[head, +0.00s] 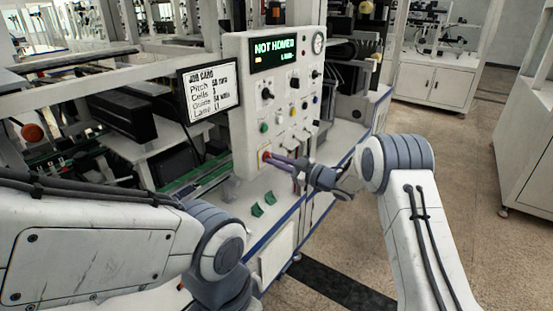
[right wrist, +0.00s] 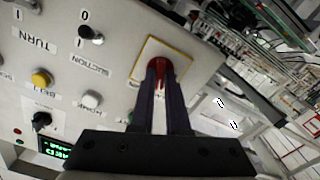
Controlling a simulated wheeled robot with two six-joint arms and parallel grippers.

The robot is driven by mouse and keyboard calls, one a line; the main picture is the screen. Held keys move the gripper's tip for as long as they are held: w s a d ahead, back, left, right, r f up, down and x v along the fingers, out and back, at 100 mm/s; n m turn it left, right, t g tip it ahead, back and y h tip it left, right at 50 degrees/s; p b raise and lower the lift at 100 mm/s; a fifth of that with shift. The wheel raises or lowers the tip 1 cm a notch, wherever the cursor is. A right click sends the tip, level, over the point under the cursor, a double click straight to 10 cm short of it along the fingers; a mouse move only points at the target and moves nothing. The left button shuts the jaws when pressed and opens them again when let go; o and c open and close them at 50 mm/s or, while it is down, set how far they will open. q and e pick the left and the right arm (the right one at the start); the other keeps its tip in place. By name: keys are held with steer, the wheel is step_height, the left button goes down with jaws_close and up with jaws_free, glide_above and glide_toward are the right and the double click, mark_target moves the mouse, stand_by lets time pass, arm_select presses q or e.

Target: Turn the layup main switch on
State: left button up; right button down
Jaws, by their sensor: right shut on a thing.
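The main switch is a red rotary handle on a yellow-edged plate (head: 263,158), low on the white control panel (head: 240,90). In the right wrist view the red handle (right wrist: 157,68) sits between the fingertips, in front of its plate (right wrist: 178,54). My right gripper (head: 274,159) reaches in from the right and is shut on the handle; its fingers also show in the right wrist view (right wrist: 158,78). The fingers cover much of the handle, so its exact angle is hard to tell. The panel's display (head: 274,51) reads "NOT HOMED". My left gripper is out of view.
Knobs and coloured buttons (head: 264,127) sit on the panel above the switch; in the wrist view a black knob (right wrist: 90,34) is nearby. A job card screen (head: 210,92) stands left of the panel. Green pieces (head: 257,210) lie on the ledge below. Open floor (head: 460,150) lies to the right.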

steer(key=m, duration=0.1)
steer(key=m+p, duration=0.1)
steer(key=m, duration=0.2)
steer(key=shift+f+m, duration=0.25)
steer(key=shift+m, duration=0.05)
steer(key=shift+s, duration=0.1)
stand_by(0.4)
steer(key=c, duration=0.9)
jaws_free()
steer(key=shift+r+p, duration=0.1)
steer(key=shift+p, duration=0.2)
steer(key=shift+d, duration=0.1)
steer(key=b+v, duration=0.2)
steer(key=v, duration=0.8)
steer(key=shift+s, duration=0.15)
steer(key=shift+d, duration=0.1)
